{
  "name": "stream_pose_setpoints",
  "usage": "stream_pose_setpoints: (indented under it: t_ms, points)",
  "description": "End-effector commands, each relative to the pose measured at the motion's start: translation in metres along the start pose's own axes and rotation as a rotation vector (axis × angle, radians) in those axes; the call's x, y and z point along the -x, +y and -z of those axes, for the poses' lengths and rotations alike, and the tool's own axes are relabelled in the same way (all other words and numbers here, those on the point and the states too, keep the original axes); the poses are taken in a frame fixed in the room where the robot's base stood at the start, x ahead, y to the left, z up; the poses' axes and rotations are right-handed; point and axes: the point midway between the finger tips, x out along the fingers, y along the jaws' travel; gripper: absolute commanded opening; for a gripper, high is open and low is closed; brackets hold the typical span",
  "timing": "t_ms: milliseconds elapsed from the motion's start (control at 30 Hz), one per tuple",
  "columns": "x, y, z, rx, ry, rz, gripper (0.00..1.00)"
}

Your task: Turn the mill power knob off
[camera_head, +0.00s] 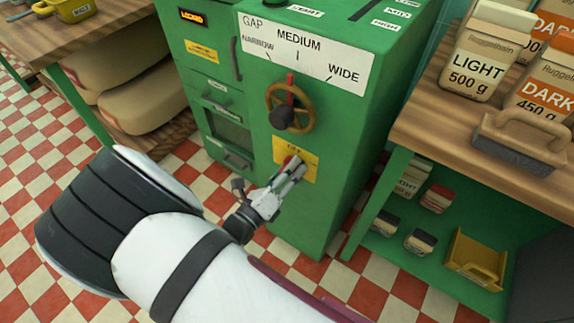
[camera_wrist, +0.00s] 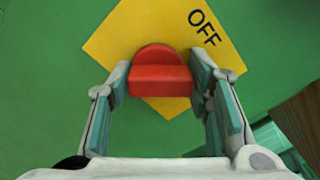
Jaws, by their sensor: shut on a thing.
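The red mill power knob (camera_wrist: 160,80) sits on a yellow plate (camera_wrist: 120,45) with OFF printed at its upper right in the wrist view. The knob's raised grip bar runs level across that view. In the head view the plate (camera_head: 309,171) is on the front of the green mill (camera_head: 345,125), and the knob is mostly hidden by my gripper (camera_head: 292,168). My gripper (camera_wrist: 161,84) is shut on the knob, with a finger against each side. OFF is at the plate's top in the head view. Any other wording on the plate is hidden.
A brass handwheel (camera_head: 306,117) with a dark hub is just above the plate, under a white gap scale (camera_head: 310,60). A wooden counter (camera_head: 440,125) with coffee bags (camera_head: 483,60) stands at right. Sacks (camera_head: 142,98) lie at left. Checkered floor is open at lower left.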

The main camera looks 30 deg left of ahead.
Motion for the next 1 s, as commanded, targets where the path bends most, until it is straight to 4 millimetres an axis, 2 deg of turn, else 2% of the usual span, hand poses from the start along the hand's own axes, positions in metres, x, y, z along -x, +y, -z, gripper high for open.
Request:
stream_pose_setpoints:
  t_ms: [600,1000]
  points:
    - [-0.0002,-0.0008,-0.0026,0.548,0.000,0.003,0.18]
    - [-0.0004,0.0006,-0.0028,0.725,-0.001,0.003,0.18]
